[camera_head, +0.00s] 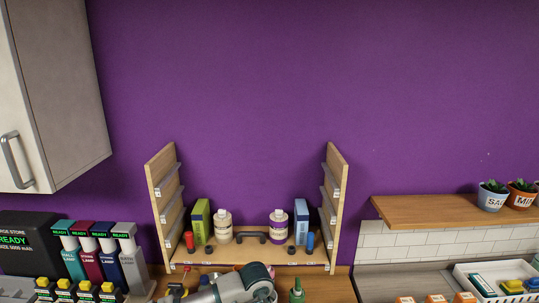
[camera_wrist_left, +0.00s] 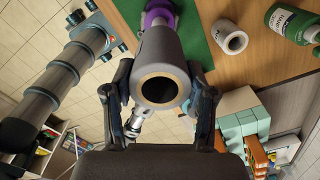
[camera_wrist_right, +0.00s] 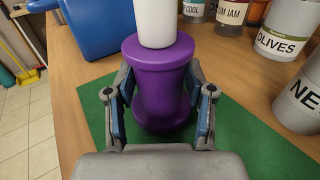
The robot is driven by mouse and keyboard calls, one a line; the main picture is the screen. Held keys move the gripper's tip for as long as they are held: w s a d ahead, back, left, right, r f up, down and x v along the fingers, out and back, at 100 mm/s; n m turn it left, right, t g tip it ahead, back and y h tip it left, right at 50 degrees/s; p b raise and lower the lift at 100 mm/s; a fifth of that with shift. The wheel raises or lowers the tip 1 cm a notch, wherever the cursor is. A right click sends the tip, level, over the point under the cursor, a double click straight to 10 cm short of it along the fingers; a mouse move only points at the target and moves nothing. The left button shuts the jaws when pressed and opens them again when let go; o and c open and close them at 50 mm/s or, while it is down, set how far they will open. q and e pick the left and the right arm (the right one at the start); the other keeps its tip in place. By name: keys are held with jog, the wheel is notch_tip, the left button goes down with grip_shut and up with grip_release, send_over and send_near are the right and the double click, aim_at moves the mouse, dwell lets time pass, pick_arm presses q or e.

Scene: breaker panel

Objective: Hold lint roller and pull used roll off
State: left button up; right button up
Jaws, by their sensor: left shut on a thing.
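The grey used roll (camera_wrist_left: 160,62) sits end-on in the left wrist view, its hollow core facing the camera. My left gripper (camera_wrist_left: 160,100) is shut on it, one finger on each side. The purple lint roller handle (camera_wrist_right: 161,85) stands upright in the right wrist view, with a white cylinder (camera_wrist_right: 155,22) above it. My right gripper (camera_wrist_right: 162,95) has its fingers on both sides of the handle and appears shut on it. Purple also shows behind the roll in the left wrist view (camera_wrist_left: 160,12). A white roll (camera_wrist_left: 230,38) with a hollow core is apart, to the right.
A green mat (camera_wrist_right: 240,140) lies on the wooden worktop under the handle. Labelled jars (camera_wrist_right: 287,30) stand to the right, and a blue object (camera_wrist_right: 95,25) is at the upper left. A green bottle (camera_wrist_left: 292,22) is near the white roll. A wooden rack (camera_head: 250,267) stands against the purple wall.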

jog(key=shift+o, duration=1.2)
